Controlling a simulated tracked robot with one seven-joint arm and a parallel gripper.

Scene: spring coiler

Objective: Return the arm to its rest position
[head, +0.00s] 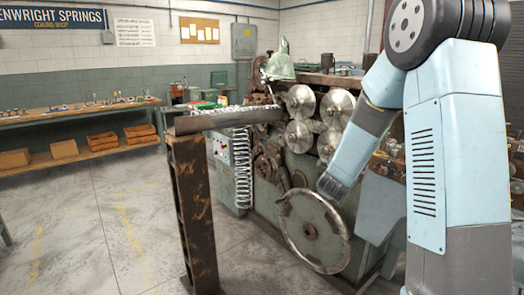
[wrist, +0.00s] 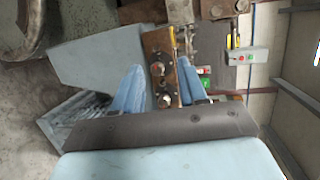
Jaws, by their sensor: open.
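My arm (head: 362,130) is blue and grey and fills the right of the head view. It reaches down and left in front of the spring coiling machine (head: 325,82). Its lower end is close to the upper right rim of the large handwheel (head: 288,225); I cannot tell whether they touch. In the wrist view my gripper (wrist: 160,72) shows two blue fingers spread apart with nothing held between them. Beyond the fingers is a brown panel with knobs (wrist: 160,62). In the head view the fingers are not clearly seen.
A workbench (head: 75,112) with orange bins stands at the back left. Floor at left is clear.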

